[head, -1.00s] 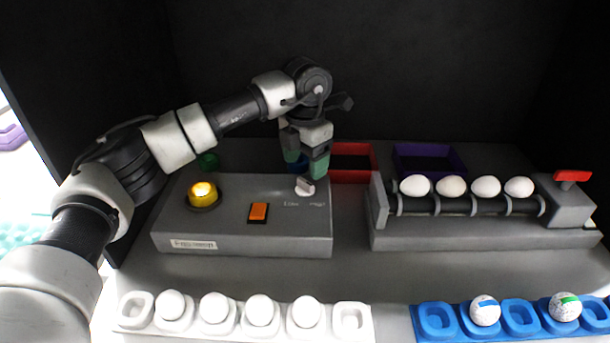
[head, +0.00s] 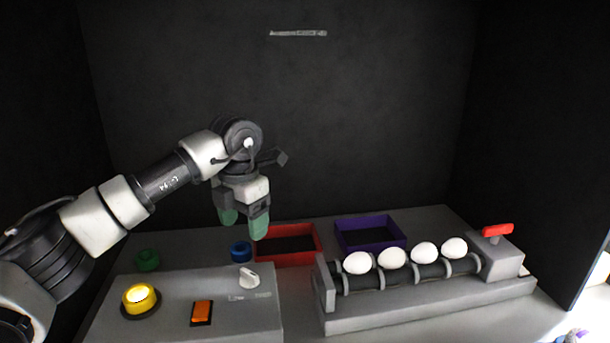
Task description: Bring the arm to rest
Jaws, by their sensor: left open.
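My left arm comes in from the left, and its gripper (head: 243,222) hangs with green fingertips pointing down. It is open, with nothing between the fingers. It is above the back of the grey control box (head: 240,312), near the white knob (head: 249,277) and left of the red bin (head: 318,238). Whether the fingertips touch anything behind them cannot be told, but they look clear of the knob. My right gripper is not in view.
The control box carries a lit yellow lamp (head: 141,300) and an orange switch (head: 202,311). A green ring (head: 147,260), a blue ring (head: 240,248) and a purple bin (head: 371,247) stand behind. A roller stand (head: 430,300) holds several white eggs (head: 425,252) and a red handle (head: 497,230).

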